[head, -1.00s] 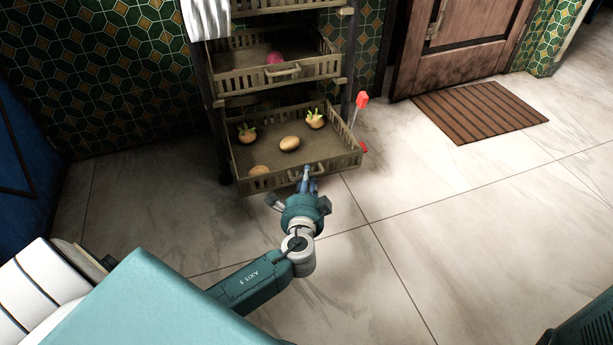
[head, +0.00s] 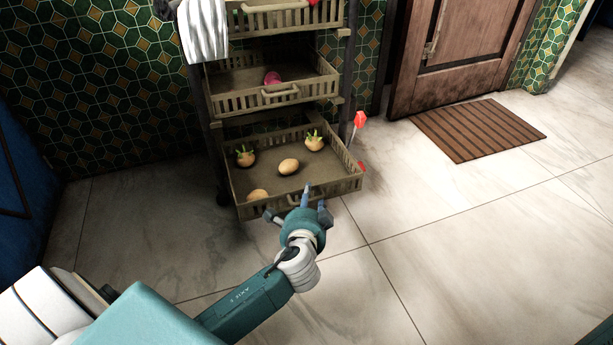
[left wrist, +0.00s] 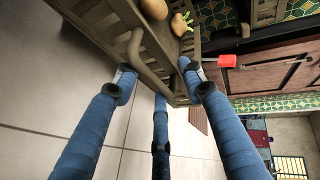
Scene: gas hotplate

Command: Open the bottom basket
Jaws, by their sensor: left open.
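The bottom basket (head: 345,186) is a brown slatted drawer in the rack, standing out in front of the basket above it. It holds several potatoes or bulbs, two with green sprouts. My left gripper (head: 300,203) is at the basket's front, its fingers pointing at the front wall and partly hiding the handle. In the left wrist view, the basket's curved handle (left wrist: 137,48) lies between the spread blue fingers (left wrist: 158,80). The fingers are open and not closed on it. My right gripper is not in view.
The middle basket (head: 318,88) holds a pink-red item. A white cloth (head: 204,32) hangs at the rack's upper left. A red-tipped rod (head: 360,119) stands by the rack's right side. A brown mat (head: 478,130) lies before the wooden door. The floor in front is clear.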

